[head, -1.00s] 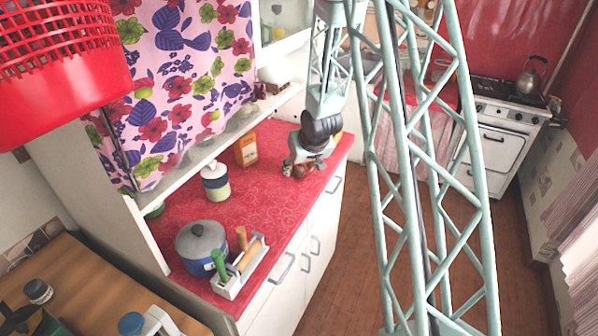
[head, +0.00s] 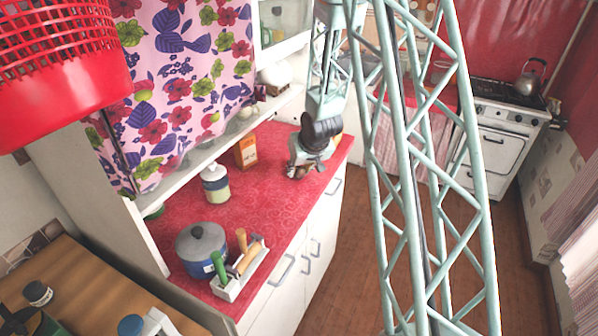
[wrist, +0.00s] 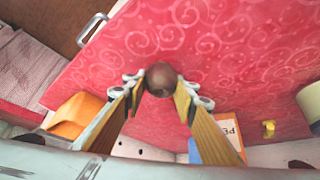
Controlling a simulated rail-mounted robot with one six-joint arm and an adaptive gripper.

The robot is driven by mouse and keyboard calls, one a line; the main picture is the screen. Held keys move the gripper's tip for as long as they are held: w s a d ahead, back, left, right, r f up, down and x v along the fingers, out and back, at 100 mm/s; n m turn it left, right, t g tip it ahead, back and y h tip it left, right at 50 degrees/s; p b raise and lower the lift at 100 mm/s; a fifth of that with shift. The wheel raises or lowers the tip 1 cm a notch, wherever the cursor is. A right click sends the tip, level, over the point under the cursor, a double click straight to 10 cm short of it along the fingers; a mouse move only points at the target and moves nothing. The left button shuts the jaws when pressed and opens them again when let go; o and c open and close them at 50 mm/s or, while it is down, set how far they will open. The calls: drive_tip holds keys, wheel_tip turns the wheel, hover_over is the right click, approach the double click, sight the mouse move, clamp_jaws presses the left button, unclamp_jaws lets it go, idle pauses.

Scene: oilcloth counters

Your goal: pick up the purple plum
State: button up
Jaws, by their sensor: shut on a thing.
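The plum (wrist: 161,78) shows in the wrist view as a dark, brownish-purple ball. It sits between the two fingertips of my gripper (wrist: 160,88), which are shut on it from both sides. The red patterned countertop shows behind it, and I cannot tell whether the plum touches it. In the head view my gripper (head: 299,172) is low over the far right part of the red counter (head: 270,200). There the plum is mostly hidden by the gripper.
An orange box (head: 245,151) and a white-green bottle (head: 215,184) stand left of my gripper. A shelf edge (head: 220,150) runs along the back.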

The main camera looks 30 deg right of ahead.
sight(299, 167)
drive_tip(key=shift+r, duration=0.1)
drive_tip(key=shift+r+p, duration=0.35)
drive_tip(key=shift+r, duration=1.4)
drive_tip(key=s+a, duration=0.2)
drive_tip(key=s, duration=0.5)
drive_tip(key=s+a+r+b, duration=0.1)
drive_tip(key=s, duration=0.7)
drive_tip(key=shift+s+a, duration=0.25)
drive_tip(key=shift+a, duration=0.1)
drive_tip(key=shift+w+r, duration=0.1)
drive_tip(key=shift+r, duration=0.05)
